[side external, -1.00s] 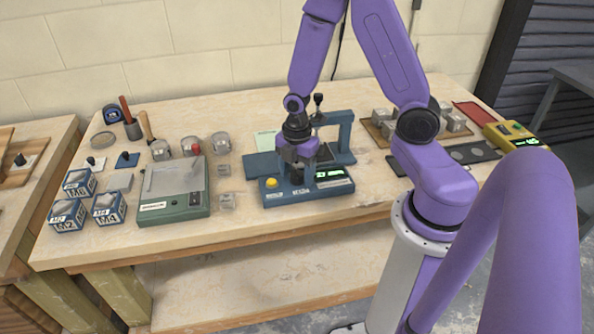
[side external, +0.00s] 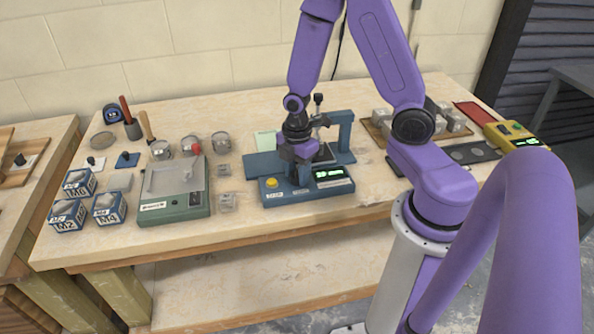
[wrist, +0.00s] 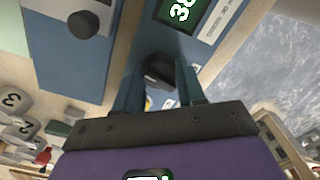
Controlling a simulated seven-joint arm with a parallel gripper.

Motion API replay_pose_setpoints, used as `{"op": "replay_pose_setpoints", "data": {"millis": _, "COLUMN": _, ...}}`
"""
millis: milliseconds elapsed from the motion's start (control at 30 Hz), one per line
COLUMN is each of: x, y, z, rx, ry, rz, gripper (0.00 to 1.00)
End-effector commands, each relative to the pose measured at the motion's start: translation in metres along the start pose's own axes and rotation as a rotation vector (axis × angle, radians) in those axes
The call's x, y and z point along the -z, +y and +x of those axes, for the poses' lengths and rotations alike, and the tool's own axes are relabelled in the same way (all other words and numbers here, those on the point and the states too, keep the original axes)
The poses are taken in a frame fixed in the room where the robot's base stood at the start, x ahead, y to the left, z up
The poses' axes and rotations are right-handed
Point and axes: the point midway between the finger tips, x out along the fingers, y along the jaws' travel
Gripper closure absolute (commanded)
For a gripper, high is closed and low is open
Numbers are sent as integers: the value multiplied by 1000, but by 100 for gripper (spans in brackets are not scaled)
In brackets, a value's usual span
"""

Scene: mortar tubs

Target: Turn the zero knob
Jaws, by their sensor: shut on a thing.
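The zero knob (wrist: 160,68) is a dark round knob on a blue panel, in the wrist view between my two fingertips. My gripper (wrist: 160,80) is shut on it, with one finger on each side. In the side external view my gripper (side external: 302,180) points down at the front of the blue instrument (side external: 310,193); the knob is hidden there by the fingers. The instrument's lit green display (side external: 329,173) is just right of the fingers, and it shows in part at the top of the wrist view (wrist: 182,10).
A yellow button (side external: 272,183) is on the same panel, left of my fingers. A blue stand post (side external: 346,130) and a black-topped lever (side external: 318,98) rise behind. A green instrument (side external: 174,190) stands to the left. The table's front strip is clear.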

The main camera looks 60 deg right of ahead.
Motion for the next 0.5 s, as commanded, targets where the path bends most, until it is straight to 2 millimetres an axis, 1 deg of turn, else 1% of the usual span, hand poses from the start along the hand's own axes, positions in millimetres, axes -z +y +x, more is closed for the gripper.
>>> {"op": "replay_pose_setpoints", "data": {"millis": 300, "x": 0, "y": 0, "z": 0, "rx": 0, "ry": 0, "rz": 270, "gripper": 91}}
{"op": "replay_pose_setpoints", "data": {"millis": 500, "x": 0, "y": 0, "z": 0, "rx": 0, "ry": 0, "rz": 416, "gripper": 91}}
